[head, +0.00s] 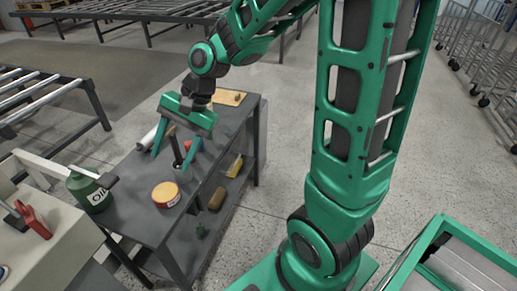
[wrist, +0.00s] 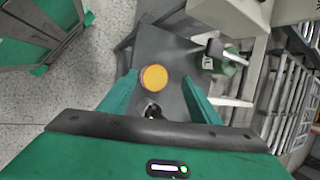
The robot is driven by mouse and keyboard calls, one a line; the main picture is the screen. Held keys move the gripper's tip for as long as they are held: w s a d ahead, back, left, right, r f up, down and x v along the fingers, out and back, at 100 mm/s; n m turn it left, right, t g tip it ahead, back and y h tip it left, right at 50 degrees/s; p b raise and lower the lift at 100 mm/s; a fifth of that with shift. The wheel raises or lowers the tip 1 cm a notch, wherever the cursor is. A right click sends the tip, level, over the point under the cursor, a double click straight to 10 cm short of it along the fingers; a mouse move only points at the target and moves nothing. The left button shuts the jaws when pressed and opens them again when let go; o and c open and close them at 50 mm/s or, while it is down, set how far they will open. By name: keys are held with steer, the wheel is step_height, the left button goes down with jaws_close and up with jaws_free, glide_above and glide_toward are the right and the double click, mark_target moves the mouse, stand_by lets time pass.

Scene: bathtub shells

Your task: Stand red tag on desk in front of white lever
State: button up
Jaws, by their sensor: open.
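My gripper (head: 173,154) is open above the dark grey desk (head: 125,205), fingers pointing down. In the wrist view its fingertips (wrist: 158,76) are apart, with a round yellow-orange tin (wrist: 154,78) showing between them, beyond the tips. A small red piece (head: 196,144) shows beside the fingers in the head view, partly hidden; I cannot tell if it is the tag. Another red object (head: 34,221) stands on the pale bench at left. A whitish lever (head: 58,169) with a dark end reaches over the desk's left end; it shows in the wrist view too (wrist: 234,54).
A green oil can (head: 86,192) stands under the lever's end. The tin (head: 166,195) is near the desk's front edge. A dark upright tool (head: 176,150) stands near the fingers. Yellow and brown items (head: 217,199) lie on the lower shelf. The pale bench (head: 70,245) adjoins at left.

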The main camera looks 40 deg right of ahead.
steer(key=s+d+r+n+h, duration=0.15)
steer(key=s+d+h, duration=0.45)
steer(key=d, duration=1)
steer(key=s+d+n, duration=0.1)
steer(key=s+d, duration=0.3)
steer(key=s, duration=0.4)
steer(key=s+d+n+g, duration=0.1)
steer(key=s+d, duration=0.3)
steer(key=s, duration=0.4)
steer(key=shift+s+d+r+g, duration=0.15)
steer(key=shift+s+r+g, duration=0.05)
steer(key=shift+g, duration=0.1)
